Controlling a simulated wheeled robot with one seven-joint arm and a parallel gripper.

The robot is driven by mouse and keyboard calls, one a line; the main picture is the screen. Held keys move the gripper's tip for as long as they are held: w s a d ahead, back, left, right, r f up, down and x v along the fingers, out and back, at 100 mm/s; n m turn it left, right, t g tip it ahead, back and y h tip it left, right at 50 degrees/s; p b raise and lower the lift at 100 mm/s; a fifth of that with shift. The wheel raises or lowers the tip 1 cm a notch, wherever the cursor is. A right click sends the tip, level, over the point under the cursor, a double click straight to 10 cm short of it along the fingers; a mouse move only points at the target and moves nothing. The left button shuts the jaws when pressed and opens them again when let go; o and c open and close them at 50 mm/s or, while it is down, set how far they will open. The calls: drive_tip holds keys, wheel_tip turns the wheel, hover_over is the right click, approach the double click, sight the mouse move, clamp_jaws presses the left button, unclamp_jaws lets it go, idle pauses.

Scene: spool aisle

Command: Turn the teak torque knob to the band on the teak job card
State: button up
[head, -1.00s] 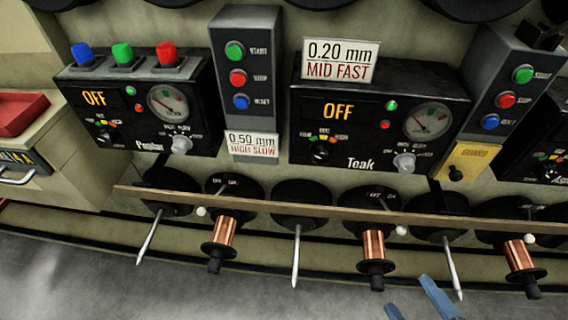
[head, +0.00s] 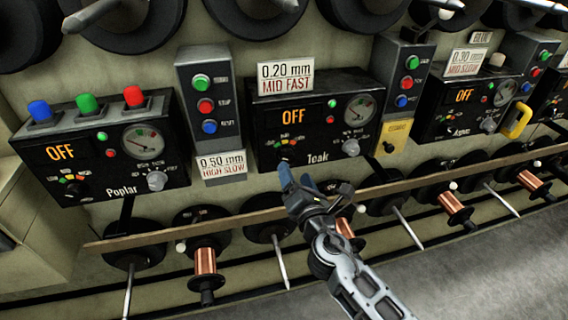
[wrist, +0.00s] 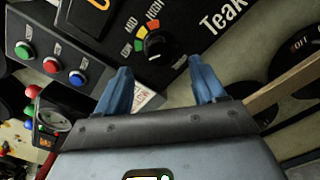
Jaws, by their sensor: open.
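The Teak box (head: 310,125) is black, with its display reading OFF. The teak job card (head: 285,82) above it reads 0.20 mm, MID FAST. The black torque knob (wrist: 154,45) has a coloured arc marked LOW, MID and HIGH; a small white mark shows on its lower side, away from the arc. My gripper (head: 296,178) is open and empty in front of the box's lower left. In the wrist view my gripper (wrist: 164,75) has its blue fingers apart, with the knob beyond and between them, not visibly touched.
A white knob (head: 351,147) and a gauge (head: 360,107) sit on the Teak box's right. The Poplar box (head: 100,150) stands left, beyond a button panel (head: 207,108). A wooden rail (head: 230,219) with copper spools (head: 205,261) runs below.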

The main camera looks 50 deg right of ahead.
sight(289, 159)
drive_tip(key=x, duration=0.5)
drive_tip(key=shift+w+d+p, duration=0.25)
drive_tip(key=shift+w+p, duration=0.05)
drive_tip(key=shift+p, duration=0.05)
drive_tip(key=c, duration=1.1)
